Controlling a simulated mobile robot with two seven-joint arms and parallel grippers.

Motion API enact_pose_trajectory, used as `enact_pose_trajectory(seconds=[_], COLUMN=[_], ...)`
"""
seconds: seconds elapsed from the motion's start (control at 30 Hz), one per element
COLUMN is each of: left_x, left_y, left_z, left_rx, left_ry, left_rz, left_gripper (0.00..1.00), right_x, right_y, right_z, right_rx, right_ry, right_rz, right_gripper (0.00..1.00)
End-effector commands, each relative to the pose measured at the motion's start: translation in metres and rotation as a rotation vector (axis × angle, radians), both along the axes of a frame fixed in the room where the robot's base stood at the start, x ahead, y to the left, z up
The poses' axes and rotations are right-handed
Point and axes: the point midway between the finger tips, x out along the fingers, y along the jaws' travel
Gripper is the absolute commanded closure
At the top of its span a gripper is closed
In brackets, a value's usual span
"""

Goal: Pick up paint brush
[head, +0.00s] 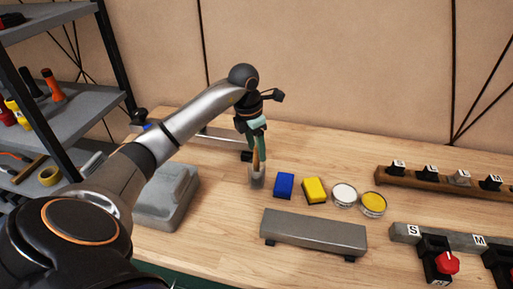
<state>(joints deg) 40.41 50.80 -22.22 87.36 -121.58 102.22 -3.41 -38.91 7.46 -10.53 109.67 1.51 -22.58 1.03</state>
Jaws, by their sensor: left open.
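My left gripper (256,148) points down over the back middle of the wooden table. Its fingers are open around or just beside an upright wooden-handled brush (258,158); I cannot tell whether they touch it. The brush stands in a small clear or grey cup (257,178) on the table, and its lower end is hard to make out. My right gripper is not in view.
Right of the cup are a blue block (284,186), a yellow block (314,190), a white round tin (344,195) and a yellow one (373,204). A grey bar stand (314,232) lies in front. A shelf (60,112) stands at the left.

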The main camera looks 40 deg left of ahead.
Motion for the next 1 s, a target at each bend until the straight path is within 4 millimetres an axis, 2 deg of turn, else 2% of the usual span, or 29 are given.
enact_pose_trajectory(seconds=[0.3,0.8,1.0], left_x=[0.0009,0.0008,0.0008], left_y=[0.0003,0.0002,0.0002], left_z=[-0.0058,-0.0055,-0.0054], left_rx=[0.001,0.001,0.001], left_ry=[-0.001,-0.001,-0.001], left_rz=[0.000,0.000,0.000], left_gripper=[0.44,1.00,1.00], right_x=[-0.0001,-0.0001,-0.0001], right_y=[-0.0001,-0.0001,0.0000], right_z=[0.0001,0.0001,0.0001], right_rx=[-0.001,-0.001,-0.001], right_ry=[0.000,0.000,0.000], right_rz=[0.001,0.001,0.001], right_gripper=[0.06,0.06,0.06])
